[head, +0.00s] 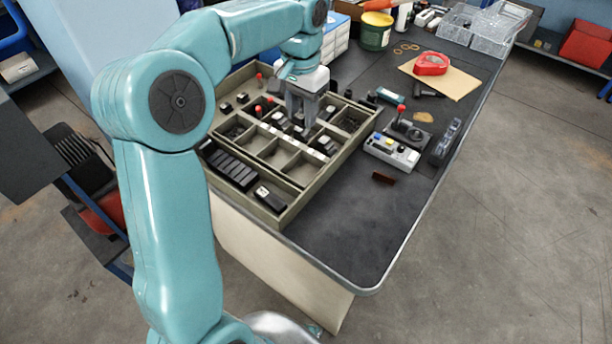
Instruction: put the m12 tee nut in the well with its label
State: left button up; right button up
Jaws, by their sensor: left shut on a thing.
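My left gripper (302,122) reaches down into a divided olive tray (333,171) on the dark bench. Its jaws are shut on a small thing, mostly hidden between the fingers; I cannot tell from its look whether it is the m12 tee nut. The tray has a row of wells, some holding dark parts; a bare well (282,153) lies in front of the gripper. Small pale labels (322,156) run along a divider, too small to read. My right gripper is not in view.
Several dark blocks (230,167) lie in the tray's front left strip. Right of the tray stand a grey button box (391,152), a red-knobbed joystick (401,119) and a small brown block (383,178). The bench's front right corner (350,235) is clear.

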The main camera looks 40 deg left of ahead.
pick_arm(q)
jog(key=b, duration=0.2)
send_over(302, 178)
notch_tip(302, 178, down, 15)
jog(key=shift+a+r, duration=0.1)
jog(key=shift+r, duration=0.05)
notch_tip(302, 178, down, 5)
jog(key=shift+r, duration=0.3)
jog(key=shift+f, duration=0.25)
jog(key=o, duration=0.8)
jog(key=shift+r, duration=0.1)
